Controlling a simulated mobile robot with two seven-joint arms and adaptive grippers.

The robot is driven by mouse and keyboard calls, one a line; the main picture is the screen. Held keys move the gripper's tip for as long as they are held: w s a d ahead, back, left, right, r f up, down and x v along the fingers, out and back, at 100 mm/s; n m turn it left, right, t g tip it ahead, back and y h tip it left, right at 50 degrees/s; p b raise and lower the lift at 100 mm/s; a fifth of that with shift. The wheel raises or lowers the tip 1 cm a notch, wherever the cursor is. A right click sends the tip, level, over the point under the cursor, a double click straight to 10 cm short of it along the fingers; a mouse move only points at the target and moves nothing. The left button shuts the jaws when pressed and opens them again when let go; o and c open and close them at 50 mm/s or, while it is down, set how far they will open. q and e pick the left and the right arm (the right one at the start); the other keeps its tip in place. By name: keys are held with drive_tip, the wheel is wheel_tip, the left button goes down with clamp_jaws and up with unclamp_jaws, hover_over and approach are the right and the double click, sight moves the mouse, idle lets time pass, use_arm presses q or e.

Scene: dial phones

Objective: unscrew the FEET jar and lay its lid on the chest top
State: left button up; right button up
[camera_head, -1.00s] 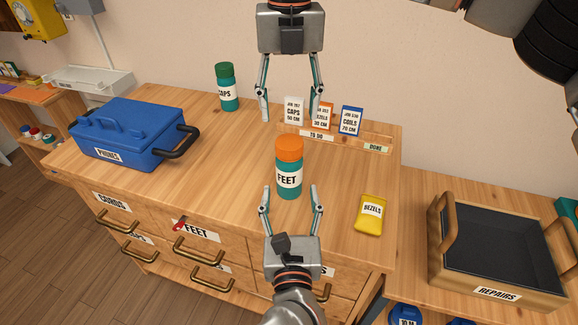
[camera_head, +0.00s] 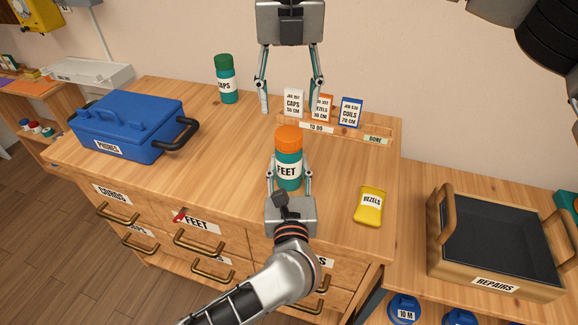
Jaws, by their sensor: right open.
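The FEET jar (camera_head: 289,172), teal with an orange lid (camera_head: 289,139), stands upright on the chest top (camera_head: 220,160). My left gripper (camera_head: 289,168), its arm entering from the lower left, has its fingers on either side of the jar's body, below the lid. Whether both fingers touch the jar is too small to tell. My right gripper (camera_head: 289,108) points down from the top of the view, behind and above the jar. It is open and empty, with its fingers wide apart. The lid is on the jar.
A green-lidded CAPS jar (camera_head: 226,80) stands at the back left, by the blue PHONES box (camera_head: 130,125). Job cards stand in a wooden rack (camera_head: 350,133) behind the jar. A yellow BEZELS packet (camera_head: 369,206) lies at right. Clear chest top lies left of the FEET jar.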

sight(289, 133)
use_arm(q)
clamp_jaws()
use_arm(e)
drive_tip(key=m, duration=1)
drive_tip(key=shift+m, duration=0.3)
drive_tip(key=m, duration=1.1)
drive_tip(key=shift+f+m, duration=0.1)
drive_tip(key=shift+m, duration=0.3)
drive_tip(key=shift+f, duration=3.95)
